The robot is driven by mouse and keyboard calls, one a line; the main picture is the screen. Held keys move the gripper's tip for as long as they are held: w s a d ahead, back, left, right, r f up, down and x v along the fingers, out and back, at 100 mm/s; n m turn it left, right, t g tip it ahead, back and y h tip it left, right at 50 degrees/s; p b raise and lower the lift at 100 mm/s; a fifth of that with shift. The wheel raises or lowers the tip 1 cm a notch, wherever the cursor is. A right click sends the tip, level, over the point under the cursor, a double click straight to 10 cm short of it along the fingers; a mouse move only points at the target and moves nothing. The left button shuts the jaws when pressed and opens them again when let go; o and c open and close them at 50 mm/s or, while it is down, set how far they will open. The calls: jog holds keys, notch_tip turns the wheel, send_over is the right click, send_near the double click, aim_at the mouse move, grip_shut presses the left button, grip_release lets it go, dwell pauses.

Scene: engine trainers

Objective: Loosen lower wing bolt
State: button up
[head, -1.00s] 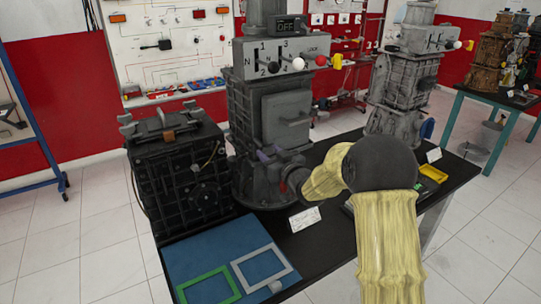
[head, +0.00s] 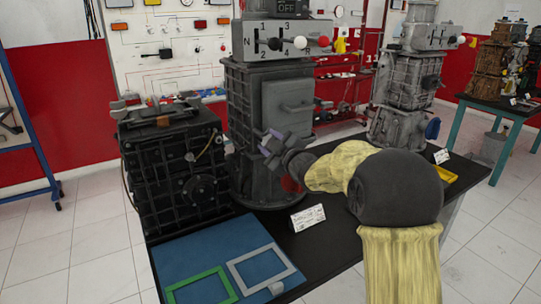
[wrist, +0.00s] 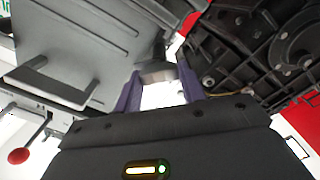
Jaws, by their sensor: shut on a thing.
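The grey engine trainer (head: 268,95) stands on the table, with the black engine trainer (head: 175,165) to its left. My gripper (head: 268,146) is in front of the grey trainer's lower body, its purple fingers pointing left and up. In the wrist view, my gripper (wrist: 160,80) is shut on a small grey piece (wrist: 156,72), which looks like the wing bolt. A dark stem shows just beyond the piece; whether it is still seated in a trainer cannot be told. In the head view the piece is too small to make out clearly.
A blue mat (head: 215,262) with a green frame (head: 202,287) and a grey frame (head: 262,266) lies at the front left. A white label card (head: 307,217) stands on the black table (head: 325,240). Another grey trainer (head: 405,90) stands behind my arm.

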jog(key=n+b, duration=0.4)
jog(key=shift+f+n+b, duration=0.3)
jog(key=shift+b, duration=0.1)
jog(key=n+b, duration=0.3)
jog(key=n, duration=0.1)
jog(key=shift+r+b, duration=0.1)
jog(key=shift+b, duration=0.2)
jog(key=o, duration=1)
jog(key=v, duration=1.7)
jog(key=shift+s+d, duration=0.15)
jog(key=shift+s, duration=0.05)
